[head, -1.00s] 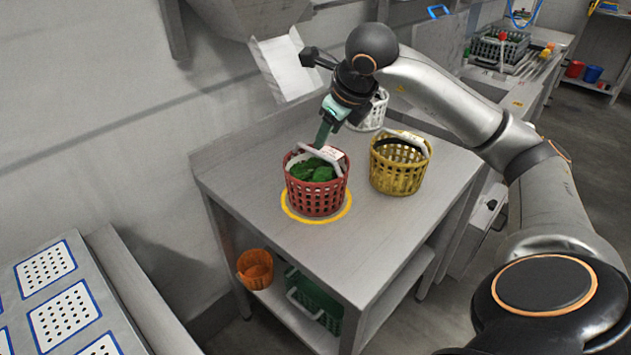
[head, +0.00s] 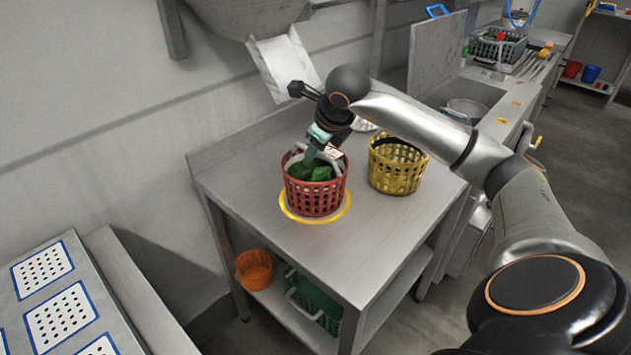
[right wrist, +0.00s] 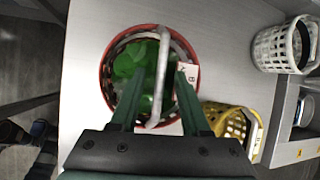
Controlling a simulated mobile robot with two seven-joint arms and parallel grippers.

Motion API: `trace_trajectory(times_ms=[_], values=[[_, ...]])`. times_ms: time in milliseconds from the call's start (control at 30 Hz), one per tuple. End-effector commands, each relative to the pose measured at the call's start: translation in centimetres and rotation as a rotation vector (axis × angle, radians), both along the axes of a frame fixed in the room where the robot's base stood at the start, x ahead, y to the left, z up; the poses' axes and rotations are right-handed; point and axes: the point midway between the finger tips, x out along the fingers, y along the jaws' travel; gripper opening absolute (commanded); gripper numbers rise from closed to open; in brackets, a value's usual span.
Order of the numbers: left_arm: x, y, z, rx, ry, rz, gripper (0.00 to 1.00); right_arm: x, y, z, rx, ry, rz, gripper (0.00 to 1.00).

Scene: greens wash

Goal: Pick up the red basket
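The red basket (head: 316,198) stands upright on the steel table inside a yellow ring. It holds green leaves (head: 316,172) and has a pale handle arched over its top. My right gripper (head: 309,158) is at the basket's top, pointing down at the handle. In the right wrist view the red basket (right wrist: 107,75) lies beyond the fingers, and its handle (right wrist: 162,75) runs between the two green fingers (right wrist: 155,100), which are apart. I see no finger pressed on the handle. My left gripper is not in view.
A yellow basket (head: 397,170) stands close to the right of the red one. A white basket (right wrist: 280,50) is farther off, mostly hidden behind my arm in the head view. An orange basket (head: 254,270) and a green crate (head: 315,305) sit on the lower shelf. The table's front is clear.

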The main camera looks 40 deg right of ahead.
Motion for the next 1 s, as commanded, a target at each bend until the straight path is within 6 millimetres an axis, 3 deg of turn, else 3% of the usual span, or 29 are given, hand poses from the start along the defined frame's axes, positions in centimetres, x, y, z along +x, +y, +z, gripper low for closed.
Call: trace_trajectory(times_ms=[33,400,1000], values=[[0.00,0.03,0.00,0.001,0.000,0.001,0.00,-0.01,-0.01,0.02,0.000,0.000,0.000,0.39],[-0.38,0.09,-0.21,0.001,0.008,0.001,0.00,-0.02,-0.01,0.06,0.000,-0.001,0.000,0.00],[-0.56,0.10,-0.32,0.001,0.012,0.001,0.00,-0.03,0.02,0.06,0.000,0.000,0.000,0.00]])
